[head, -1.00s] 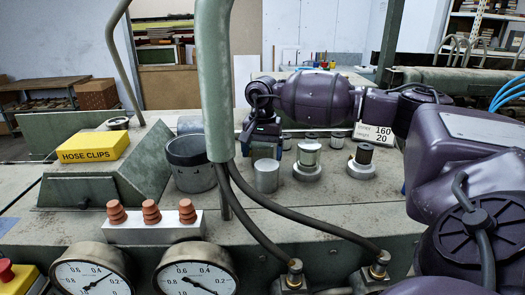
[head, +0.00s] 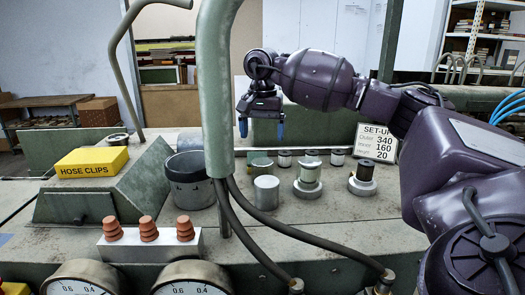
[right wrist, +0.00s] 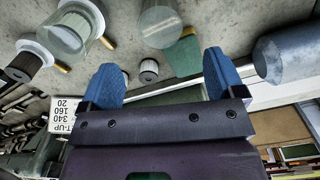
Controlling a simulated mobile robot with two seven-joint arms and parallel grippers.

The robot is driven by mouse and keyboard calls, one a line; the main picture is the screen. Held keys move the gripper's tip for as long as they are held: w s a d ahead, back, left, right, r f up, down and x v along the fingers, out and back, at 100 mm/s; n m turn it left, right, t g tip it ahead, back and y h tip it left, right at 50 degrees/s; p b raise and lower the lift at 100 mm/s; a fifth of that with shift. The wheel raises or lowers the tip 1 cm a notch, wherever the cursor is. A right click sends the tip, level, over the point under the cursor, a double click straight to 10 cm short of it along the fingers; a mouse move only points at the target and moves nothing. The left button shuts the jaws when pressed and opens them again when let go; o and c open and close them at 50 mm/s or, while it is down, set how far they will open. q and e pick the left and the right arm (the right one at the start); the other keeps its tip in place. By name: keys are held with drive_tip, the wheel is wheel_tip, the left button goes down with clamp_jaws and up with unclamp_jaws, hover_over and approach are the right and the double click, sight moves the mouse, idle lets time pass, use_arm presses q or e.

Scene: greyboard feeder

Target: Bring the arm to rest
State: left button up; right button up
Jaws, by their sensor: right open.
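My right gripper (head: 262,129) is raised above the machine top in the head view, behind the green pipe and over the back row of small parts. Its two blue fingers point down and stand well apart. It also shows in the right wrist view (right wrist: 165,80), with nothing between the blue fingertips. My right arm comes in from the right edge. My left gripper does not show.
A green pipe (head: 216,90) with black hoses stands in front. A dark cup (head: 189,181), a metal cylinder (head: 266,193), spools on round bases (head: 308,180), a yellow hose clips box (head: 92,161) and a set-up sign (head: 376,142) stand on the machine top.

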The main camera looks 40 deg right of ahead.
drive_tip(key=shift+r, duration=0.9)
